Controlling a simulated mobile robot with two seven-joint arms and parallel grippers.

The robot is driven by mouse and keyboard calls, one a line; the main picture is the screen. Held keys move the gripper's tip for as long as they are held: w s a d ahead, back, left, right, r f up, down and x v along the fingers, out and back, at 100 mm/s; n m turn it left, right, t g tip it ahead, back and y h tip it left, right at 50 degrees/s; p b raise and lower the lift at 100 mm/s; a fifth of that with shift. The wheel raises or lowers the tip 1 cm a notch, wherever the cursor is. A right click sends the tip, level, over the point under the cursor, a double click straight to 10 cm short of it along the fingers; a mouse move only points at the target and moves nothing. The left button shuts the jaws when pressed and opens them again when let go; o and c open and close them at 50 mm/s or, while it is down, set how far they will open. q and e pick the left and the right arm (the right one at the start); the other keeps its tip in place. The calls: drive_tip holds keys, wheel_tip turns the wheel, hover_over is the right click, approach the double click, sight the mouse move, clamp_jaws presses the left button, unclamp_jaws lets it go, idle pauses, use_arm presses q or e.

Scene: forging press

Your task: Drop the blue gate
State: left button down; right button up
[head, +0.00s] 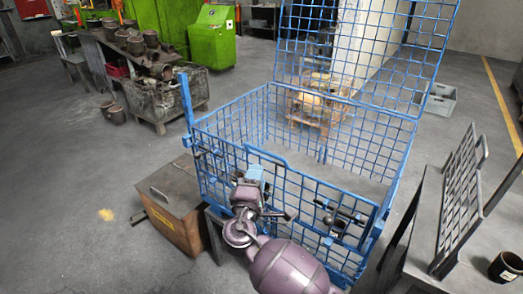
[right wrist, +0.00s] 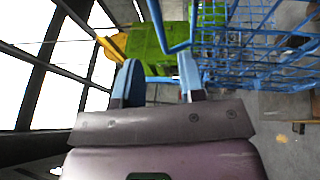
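The blue gate (head: 300,191) is the front wire panel of a blue mesh cage (head: 402,150). It stands upright, with dark latch fittings near its top left (head: 205,153) and on its right (head: 340,214). My right gripper (head: 253,174) is at the gate's upper left part, in front of the mesh, and hides some of it. In the right wrist view its two light blue fingers (right wrist: 160,82) stand apart with a gap between them. A blue bar (right wrist: 166,35) shows just beyond the tips; I cannot tell whether they touch it. My left gripper is not in view.
A brown box with a grey lid (head: 174,207) stands close by the cage's left side. A grey table with a metal rack (head: 462,192) is at the right. A tall blue mesh panel (head: 365,40) rises at the cage's back.

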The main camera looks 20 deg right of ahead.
sight(263, 151)
drive_tip(key=x, duration=1)
drive_tip(key=shift+a+p, duration=0.15)
drive_tip(key=shift+p, duration=0.15)
clamp_jaws()
